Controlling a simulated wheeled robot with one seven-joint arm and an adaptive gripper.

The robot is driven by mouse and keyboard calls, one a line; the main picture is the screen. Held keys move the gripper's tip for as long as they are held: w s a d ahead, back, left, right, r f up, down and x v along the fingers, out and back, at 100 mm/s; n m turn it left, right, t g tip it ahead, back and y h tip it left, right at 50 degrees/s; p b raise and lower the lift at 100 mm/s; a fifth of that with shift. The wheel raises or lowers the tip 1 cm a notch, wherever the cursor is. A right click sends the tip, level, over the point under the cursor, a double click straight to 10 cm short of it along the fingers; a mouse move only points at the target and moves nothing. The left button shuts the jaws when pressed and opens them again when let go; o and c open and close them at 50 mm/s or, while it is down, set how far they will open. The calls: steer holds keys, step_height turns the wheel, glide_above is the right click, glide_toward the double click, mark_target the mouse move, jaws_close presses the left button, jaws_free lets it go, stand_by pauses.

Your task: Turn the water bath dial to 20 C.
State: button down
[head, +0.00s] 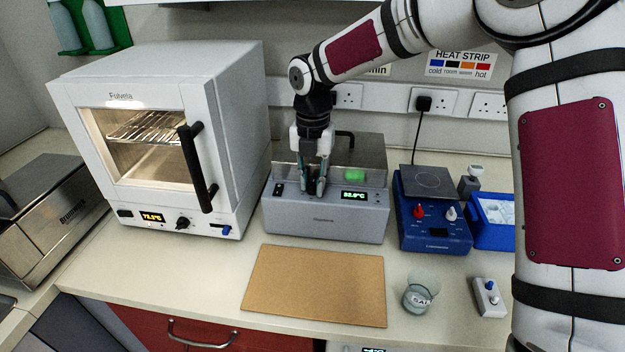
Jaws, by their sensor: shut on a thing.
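The grey water bath (330,225) stands against the wall in the middle of the counter. Its front has a switch on the left and a display (354,196) with green digits, too small to read surely. My gripper (315,192) points down at the front panel, between the switch and the display. Its fingers are closed around the spot where the dial sits. The dial itself is hidden between the fingers, so its pointer cannot be seen.
A white oven (150,200) with a protruding black handle stands left of the bath. A blue hotplate stirrer (432,230) stands close on the right. A tan board (315,287), a glass beaker (421,292) and a small control box (489,298) lie in front.

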mark_target(313, 183)
steer(key=shift+n, duration=0.5)
steer(key=c, duration=1.4)
jaws_free()
steer(key=shift+o, duration=0.2)
steer(key=shift+r, duration=0.1)
step_height(313, 183, up, 12)
